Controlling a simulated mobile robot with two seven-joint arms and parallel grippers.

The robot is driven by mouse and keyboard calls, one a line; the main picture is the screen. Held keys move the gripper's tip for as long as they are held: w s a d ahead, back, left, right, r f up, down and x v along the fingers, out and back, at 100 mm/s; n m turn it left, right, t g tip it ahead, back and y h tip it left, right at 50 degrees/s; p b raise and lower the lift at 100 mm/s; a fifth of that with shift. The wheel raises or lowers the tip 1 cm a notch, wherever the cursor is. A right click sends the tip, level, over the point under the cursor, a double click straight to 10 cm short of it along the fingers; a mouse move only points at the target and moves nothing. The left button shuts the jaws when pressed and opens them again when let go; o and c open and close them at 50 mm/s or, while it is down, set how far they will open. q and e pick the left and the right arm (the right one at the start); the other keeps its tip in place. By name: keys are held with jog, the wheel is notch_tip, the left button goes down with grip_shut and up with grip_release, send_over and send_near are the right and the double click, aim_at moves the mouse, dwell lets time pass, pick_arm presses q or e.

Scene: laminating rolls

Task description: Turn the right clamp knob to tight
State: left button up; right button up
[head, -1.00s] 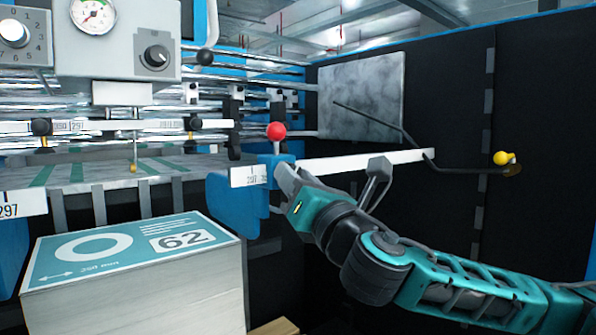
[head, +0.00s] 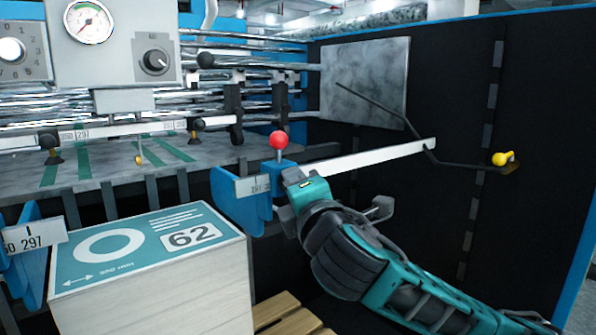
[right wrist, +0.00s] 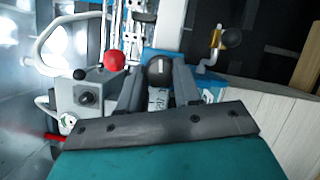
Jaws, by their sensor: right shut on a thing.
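The blue right side clamp (head: 238,202) sits on a white scale bar and carries a red ball on a short grey stem (head: 278,140). My right gripper (head: 290,180) is at this clamp's right side. In the right wrist view its two grey fingers (right wrist: 158,92) are shut on a round black knob (right wrist: 159,69), with blue clamp parts around it. The red ball (right wrist: 114,59) stands beside the left finger. In the head view my gripper hides the black knob, and I see no tightness mark. My left gripper is not in view.
A paper stack with a label reading 62 (head: 150,250) stands left of the clamp on a wooden pallet (head: 285,315). A gauge and dial box (head: 115,50) hangs above.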

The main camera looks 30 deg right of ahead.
pick_arm(q)
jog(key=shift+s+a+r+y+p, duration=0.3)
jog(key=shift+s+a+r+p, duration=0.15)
jog(key=shift+p, duration=0.5)
pick_arm(e)
jog(key=shift+m+g, duration=0.3)
jog(key=shift+m, duration=0.7)
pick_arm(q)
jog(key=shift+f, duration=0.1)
pick_arm(e)
jog(key=shift+a, duration=0.1)
jog(key=o, duration=1)
jog(key=shift+o, duration=0.2)
